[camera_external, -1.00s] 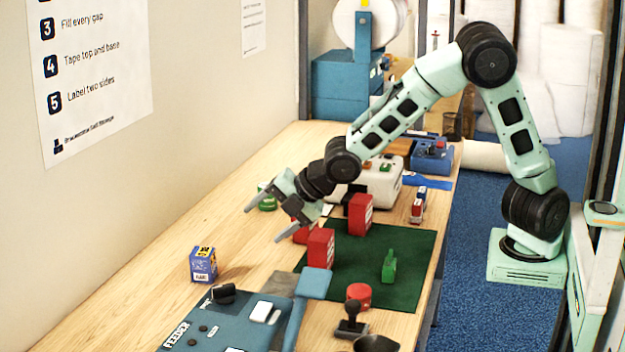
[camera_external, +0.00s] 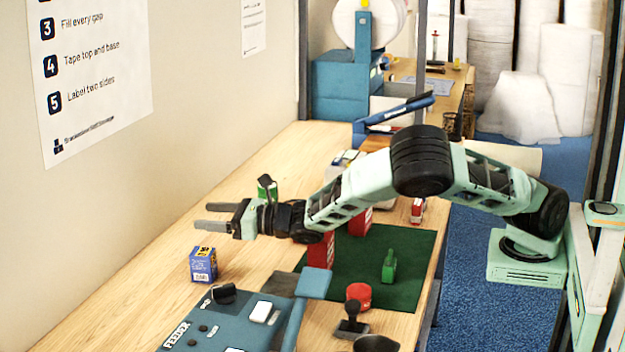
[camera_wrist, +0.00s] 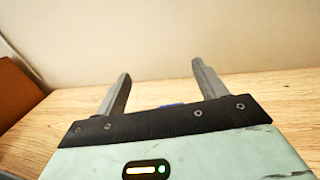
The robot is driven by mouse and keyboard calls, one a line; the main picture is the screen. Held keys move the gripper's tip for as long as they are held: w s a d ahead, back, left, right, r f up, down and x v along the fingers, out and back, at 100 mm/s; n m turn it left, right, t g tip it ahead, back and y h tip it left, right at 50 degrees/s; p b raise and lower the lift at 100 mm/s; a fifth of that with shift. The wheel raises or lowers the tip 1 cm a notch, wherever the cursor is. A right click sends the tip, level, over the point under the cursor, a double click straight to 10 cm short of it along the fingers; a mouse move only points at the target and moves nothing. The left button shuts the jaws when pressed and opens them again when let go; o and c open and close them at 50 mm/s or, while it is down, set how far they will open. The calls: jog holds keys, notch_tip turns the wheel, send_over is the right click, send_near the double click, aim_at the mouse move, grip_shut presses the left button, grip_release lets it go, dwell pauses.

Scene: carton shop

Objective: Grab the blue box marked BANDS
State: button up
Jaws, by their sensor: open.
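A small blue box (camera_external: 203,264) with yellow and white markings stands upright on the wooden table, left of the green mat. Its lettering is too small to read for sure. My gripper (camera_external: 203,216) is open and empty, reaching left, and in the outside view it appears just above the blue box, apart from it. In the wrist view the open fingers (camera_wrist: 161,72) point toward the wall. A thin blue sliver (camera_wrist: 172,104) shows between them past the gripper body; most of that thing is hidden.
A blue-grey FEEDER unit (camera_external: 230,325) stands in front. Red boxes (camera_external: 321,250) and a green item (camera_external: 389,266) stand on the green mat (camera_external: 410,285). A green-and-white item (camera_external: 267,190) is behind my gripper. The table beside the wall is clear.

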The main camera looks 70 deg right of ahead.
send_near(195, 250)
jog(key=w, duration=0.2)
jog(key=w+a+p, duration=0.1)
jog(key=w, duration=0.1)
jog(key=shift+w+r, duration=0.1)
jog(key=shift+w, duration=0.3)
jog(key=shift+f, duration=0.5)
jog(key=w, duration=0.3)
jog(key=w+a+p, duration=0.1)
jog(key=w, duration=0.1)
jog(key=shift+r, duration=0.1)
jog(key=c, duration=1.1)
